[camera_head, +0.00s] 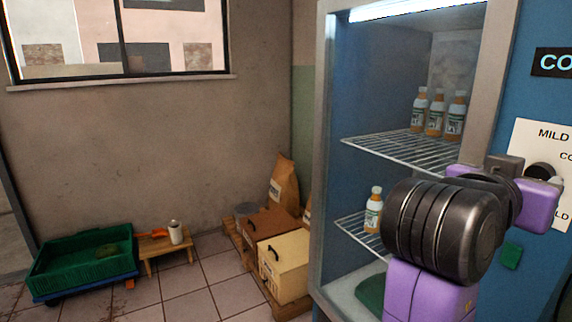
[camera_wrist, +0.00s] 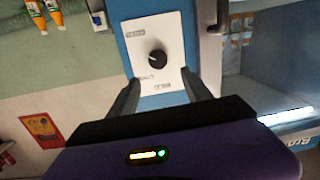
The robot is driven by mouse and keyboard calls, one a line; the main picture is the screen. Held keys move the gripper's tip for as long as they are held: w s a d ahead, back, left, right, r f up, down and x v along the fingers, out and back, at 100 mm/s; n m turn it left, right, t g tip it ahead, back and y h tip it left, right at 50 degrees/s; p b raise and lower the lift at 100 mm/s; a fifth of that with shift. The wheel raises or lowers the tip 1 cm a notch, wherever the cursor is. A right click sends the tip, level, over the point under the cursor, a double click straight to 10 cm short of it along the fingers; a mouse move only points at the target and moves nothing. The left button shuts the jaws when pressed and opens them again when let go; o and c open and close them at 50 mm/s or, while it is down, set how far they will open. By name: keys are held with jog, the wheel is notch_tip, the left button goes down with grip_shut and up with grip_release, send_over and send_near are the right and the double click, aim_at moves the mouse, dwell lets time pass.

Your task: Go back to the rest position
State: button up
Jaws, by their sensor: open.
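My gripper (camera_wrist: 161,75) is open and empty in the wrist view, with its two dark fingers apart. A black round knob (camera_wrist: 157,58) on a white panel (camera_wrist: 171,28) shows just beyond and between the fingertips. I cannot tell the exact gap to it. In the head view, the panel (camera_head: 530,140) is on the blue side of the fridge at right, with "MILD" lettering. My purple and black arm reaches across to it and hides part of it; the fingers are not clear there.
The open fridge (camera_head: 335,130) has wire shelves (camera_head: 405,150) with several bottles (camera_head: 435,115); my arm overlaps its lower right. On the floor at left are a green crate (camera_head: 85,280), a small wooden stool (camera_head: 165,243) with a cup (camera_head: 176,232), and boxes (camera_head: 285,265). Tiles between are clear.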

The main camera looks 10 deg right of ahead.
jog(key=w+a+r+n+t, duration=0.2)
jog(key=w+r+t, duration=0.1)
jog(key=r+t, duration=0.15)
jog(key=w+a+f+n+t+y, duration=0.3)
jog(key=w+a+n+t, duration=0.1)
jog(key=a+n+t, duration=0.25)
jog(key=s+a+f+n+t+y, duration=0.25)
jog(key=a+f+n+y, duration=0.2)
jog(key=f, duration=0.35)
jog(key=s+a+f+n+t+y, duration=0.2)
jog(key=s+a+f+n+y, duration=0.1)
jog(key=a+f+y, duration=0.4)
jog(key=s+f+m+g, duration=0.1)
jog(key=s+f+g, duration=0.1)
jog(key=s+f, duration=0.5)
jog(key=s+f+m+g+y, duration=0.1)
jog(key=s+f+g, duration=0.2)
jog(key=s+f, duration=0.5)
jog(key=s+f+m+g, duration=0.1)
jog(key=s+f, duration=0.6)
jog(key=s, duration=0.9)
jog(key=shift+s+d+f+g+p, duration=0.15)
jog(key=shift+s+d+g+p, duration=0.2)
jog(key=shift+g, duration=0.4)
